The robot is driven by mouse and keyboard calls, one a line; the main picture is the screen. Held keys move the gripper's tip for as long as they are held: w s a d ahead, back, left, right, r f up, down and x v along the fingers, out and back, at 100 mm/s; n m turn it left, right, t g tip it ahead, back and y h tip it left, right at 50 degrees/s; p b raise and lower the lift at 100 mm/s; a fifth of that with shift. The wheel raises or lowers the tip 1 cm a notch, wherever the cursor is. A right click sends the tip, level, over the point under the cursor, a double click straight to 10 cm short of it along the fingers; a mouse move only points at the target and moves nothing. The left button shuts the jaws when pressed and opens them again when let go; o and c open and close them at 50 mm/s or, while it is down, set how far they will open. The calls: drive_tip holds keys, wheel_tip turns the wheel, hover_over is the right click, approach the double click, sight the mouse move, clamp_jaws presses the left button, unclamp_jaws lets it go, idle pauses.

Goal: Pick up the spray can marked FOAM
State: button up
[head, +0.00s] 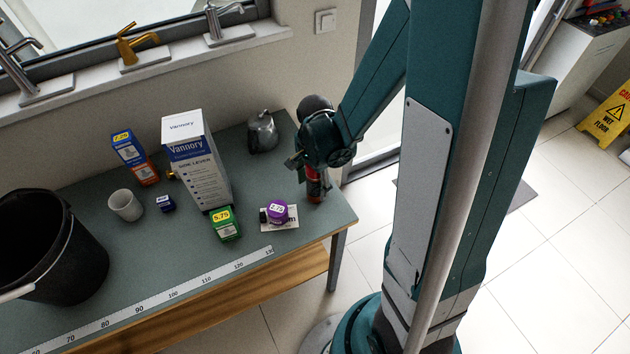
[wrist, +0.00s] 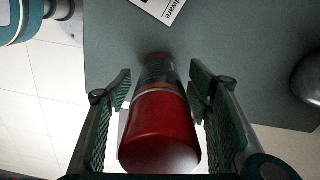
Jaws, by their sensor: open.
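A red can with a dark, orange-tinged part (head: 314,187) stands near the right end of the table, under my gripper (head: 312,166). In the wrist view the red can (wrist: 160,125) lies between the two fingers of my gripper (wrist: 160,84), with a visible gap on each side. The fingers are open, and the can looks untouched. No lettering can be read on the can, so I cannot tell whether it is marked FOAM. My gripper hides its upper part in the head view.
A purple-topped item (head: 277,211) sits on a white card left of the can. A metal kettle-like pot (head: 262,132) stands behind. A tall Vannory box (head: 196,165), small boxes, a white cup (head: 125,205) and a black bucket (head: 50,250) are farther left. The table's right edge is close.

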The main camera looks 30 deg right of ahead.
drive_tip(key=c, duration=1.1)
drive_tip(key=shift+r, duration=0.2)
drive_tip(key=shift+r+p, duration=0.5)
drive_tip(key=shift+r, duration=4.3)
